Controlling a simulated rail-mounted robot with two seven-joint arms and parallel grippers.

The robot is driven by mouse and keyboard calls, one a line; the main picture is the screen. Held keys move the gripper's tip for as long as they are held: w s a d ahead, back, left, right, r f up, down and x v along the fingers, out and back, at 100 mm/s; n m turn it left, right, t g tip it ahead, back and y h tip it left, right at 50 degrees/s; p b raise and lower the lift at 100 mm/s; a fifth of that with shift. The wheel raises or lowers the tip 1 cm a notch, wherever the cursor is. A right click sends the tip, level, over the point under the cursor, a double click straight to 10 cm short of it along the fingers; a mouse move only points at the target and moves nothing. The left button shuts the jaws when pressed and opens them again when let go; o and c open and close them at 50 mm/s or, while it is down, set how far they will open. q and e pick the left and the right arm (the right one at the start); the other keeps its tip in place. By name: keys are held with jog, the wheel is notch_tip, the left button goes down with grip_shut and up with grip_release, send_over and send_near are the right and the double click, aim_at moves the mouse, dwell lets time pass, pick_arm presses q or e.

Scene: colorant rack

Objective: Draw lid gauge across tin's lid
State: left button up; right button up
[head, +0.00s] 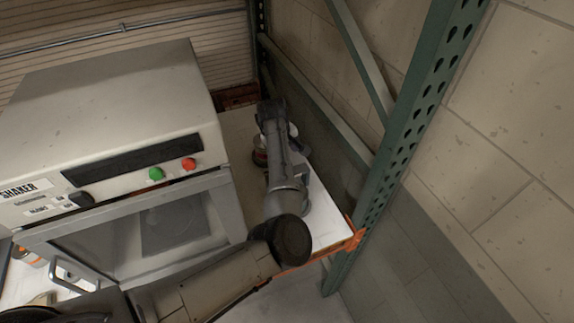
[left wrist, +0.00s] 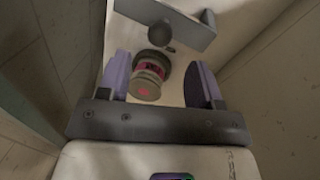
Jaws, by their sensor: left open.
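A small round tin (left wrist: 145,88) with a grey-green lid and a red mark stands between the fingers of my left gripper (left wrist: 163,82) in the left wrist view. The fingers are open, with a gap on each side of it. Red and dark bands show behind its lid. A grey plate (left wrist: 185,22) with a dark round knob (left wrist: 160,33) lies just beyond; I cannot tell for sure whether this is the lid gauge. In the head view my left arm reaches over the shelf and hides most of the tin; a reddish piece (head: 260,158) shows beside the arm. My right gripper is out of view.
A shaker cabinet (head: 110,105) with green and red buttons stands left of the arm. A green perforated rack upright (head: 400,120) and brace stand to the right. The white shelf surface (head: 325,228) is bare toward its orange front edge.

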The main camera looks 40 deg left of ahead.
pick_arm(q)
jog(key=f, duration=0.2)
jog(key=w+f, duration=0.1)
jog(key=f, duration=0.4)
jog(key=shift+w+d+f, duration=0.2)
jog(key=shift+f, duration=0.05)
jog(key=shift+c, duration=0.2)
grip_shut()
